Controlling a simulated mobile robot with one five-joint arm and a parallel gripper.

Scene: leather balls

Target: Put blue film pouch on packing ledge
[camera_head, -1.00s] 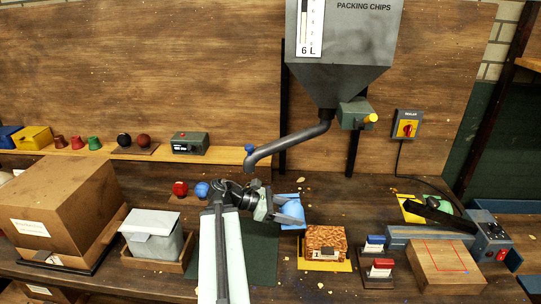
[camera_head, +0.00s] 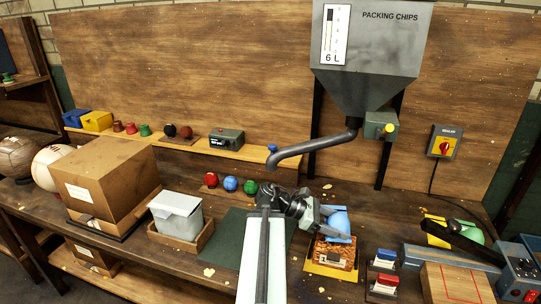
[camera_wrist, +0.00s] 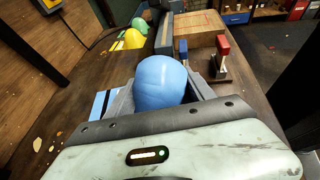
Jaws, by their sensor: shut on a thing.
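The blue film pouch (camera_head: 338,222) is rounded and bright blue. My gripper (camera_head: 322,218) is shut on it above the bench. In the wrist view the pouch (camera_wrist: 160,82) bulges up between the grey fingers, with a light-blue flat part (camera_wrist: 98,104) at the left. In the head view the pouch overlaps the back of a brown patterned block on a yellow mat; I cannot tell whether it touches it. Nothing in view is labelled as the packing ledge. A wooden block with red lines (camera_head: 455,285) stands at the right front, and also shows in the wrist view (camera_wrist: 200,25).
The brown patterned block (camera_head: 335,251) and red and blue stamp-like pieces (camera_head: 384,284) stand right of my arm. The hopper spout (camera_head: 310,148) hangs above and behind the gripper. A sealer (camera_head: 450,250) is at right. A grey-lidded bin (camera_head: 178,215) stands left.

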